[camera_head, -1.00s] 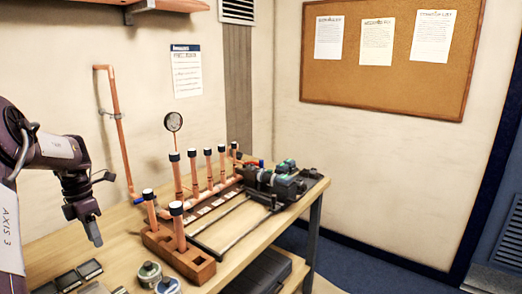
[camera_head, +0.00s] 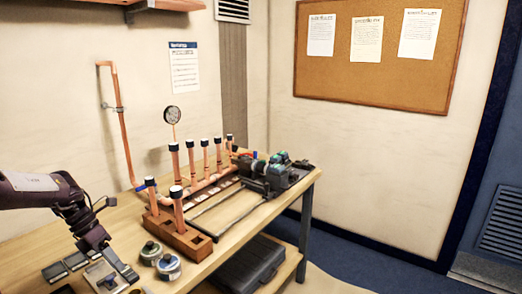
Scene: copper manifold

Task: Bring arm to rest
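My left arm (camera_head: 35,190) comes in from the left edge, low over the left end of the wooden workbench. Its gripper (camera_head: 128,273) points down and to the right, just above or at a small pale plate (camera_head: 104,279) on the bench. The fingers show from the side, so I cannot tell whether they are open or shut, or whether they touch the plate. My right arm and gripper are not in view. The copper manifold (camera_head: 205,182), with its several black-capped upright pipes and round gauge, stands at the back of the bench, apart from the gripper.
Two round tins (camera_head: 168,267) stand just right of the gripper. Small dark flat pieces (camera_head: 77,261) lie to its left. A wooden block (camera_head: 180,232) holds two capped pipes. Dark pumps (camera_head: 270,172) sit at the right end. A dark case (camera_head: 252,270) rests on the lower shelf.

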